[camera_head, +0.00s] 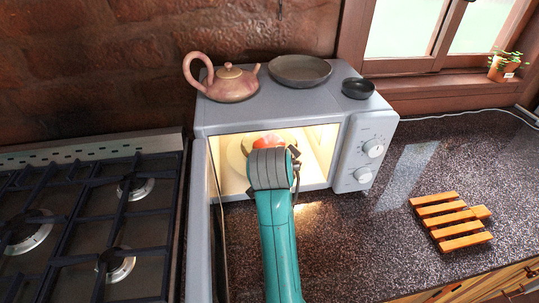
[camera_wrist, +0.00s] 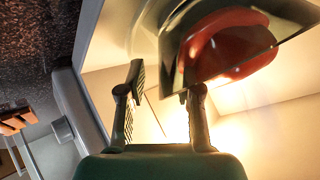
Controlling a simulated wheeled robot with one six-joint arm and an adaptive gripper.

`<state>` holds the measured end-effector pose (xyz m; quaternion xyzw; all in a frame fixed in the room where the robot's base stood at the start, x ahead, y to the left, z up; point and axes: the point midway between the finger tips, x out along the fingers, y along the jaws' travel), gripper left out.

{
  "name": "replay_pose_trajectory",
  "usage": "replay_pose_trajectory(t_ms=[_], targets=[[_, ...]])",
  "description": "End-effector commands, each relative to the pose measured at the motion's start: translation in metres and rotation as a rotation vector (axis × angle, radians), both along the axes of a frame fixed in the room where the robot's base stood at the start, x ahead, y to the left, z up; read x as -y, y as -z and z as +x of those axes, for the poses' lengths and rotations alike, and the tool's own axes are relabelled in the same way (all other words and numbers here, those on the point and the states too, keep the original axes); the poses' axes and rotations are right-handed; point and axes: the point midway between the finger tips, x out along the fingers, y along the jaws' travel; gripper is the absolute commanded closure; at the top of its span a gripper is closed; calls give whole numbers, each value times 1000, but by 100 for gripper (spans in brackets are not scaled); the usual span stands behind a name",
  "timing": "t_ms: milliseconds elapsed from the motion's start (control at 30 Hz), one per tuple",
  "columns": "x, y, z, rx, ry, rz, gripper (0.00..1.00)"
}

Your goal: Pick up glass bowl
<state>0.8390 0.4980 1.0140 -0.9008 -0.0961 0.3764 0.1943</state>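The glass bowl (camera_wrist: 183,32) is see-through and sits inside the lit microwave, at the top of the wrist view. A red food piece (camera_wrist: 228,50), perhaps a pepper or tomato, shows in or through it. In the head view the red piece (camera_head: 268,141) shows above my gripper, and the bowl's outline is hard to make out. My gripper (camera_wrist: 163,78) reaches in through the open microwave front. Its two fingers are apart, with nothing clearly held between them. The bowl's near edge lies close to the fingertips; I cannot tell whether they touch. In the head view my wrist hides the fingertips.
The microwave (camera_head: 355,150) walls closely surround my gripper; its open door (camera_head: 202,240) stands at the left. A pink teapot (camera_head: 232,84), a grey plate (camera_head: 300,70) and a dark bowl (camera_head: 358,88) sit on top. A stove (camera_head: 80,220) is left, a wooden trivet (camera_head: 450,220) right.

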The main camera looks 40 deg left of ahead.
Motion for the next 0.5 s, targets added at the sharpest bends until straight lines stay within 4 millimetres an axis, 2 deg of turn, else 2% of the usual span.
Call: replay_pose_trajectory(t_ms=[67, 167, 200, 233, 500], targets=[[0, 0, 0, 0, 0, 0, 66], [0, 0, 0, 0, 0, 0, 86], [0, 0, 0, 0, 0, 0, 96], [0, 0, 0, 0, 0, 0, 100], [0, -1, 0, 1, 0, 2, 100]])
